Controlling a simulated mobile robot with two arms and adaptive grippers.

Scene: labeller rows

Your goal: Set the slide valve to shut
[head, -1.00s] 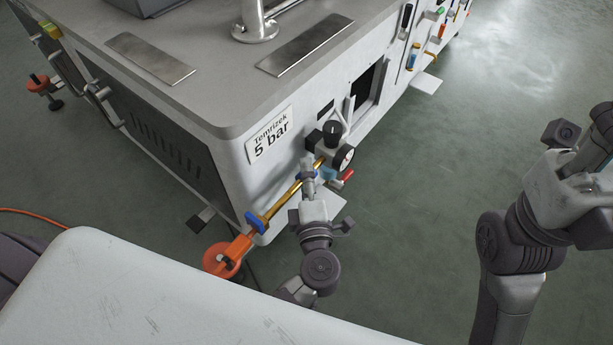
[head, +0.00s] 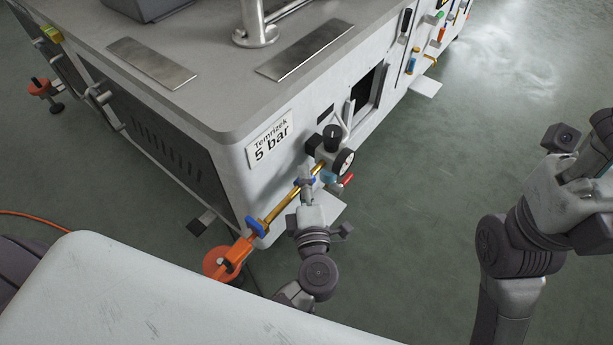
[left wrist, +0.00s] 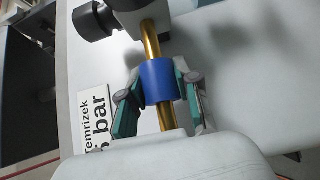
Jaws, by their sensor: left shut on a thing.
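The slide valve is a blue sleeve (left wrist: 159,82) around a brass pipe (head: 283,204) on the front of the white machine, below the sign "Temrizek 5 bar" (head: 270,139). My left gripper (head: 305,182) is at the sleeve and largely hides it in the head view. In the left wrist view my left gripper (left wrist: 159,93) has its green-padded fingers on both sides of the sleeve, shut on it. Brass shows above and below the sleeve. The right arm's wrist is at the right edge of the head view; its fingers cannot be made out.
A pressure gauge (head: 343,162), a black knob (head: 331,137) and a red handle (head: 347,180) sit close above and right of my left gripper. A blue handle (head: 255,227) is at the pipe's lower end. An orange foot (head: 217,263) stands below. The floor to the right is clear.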

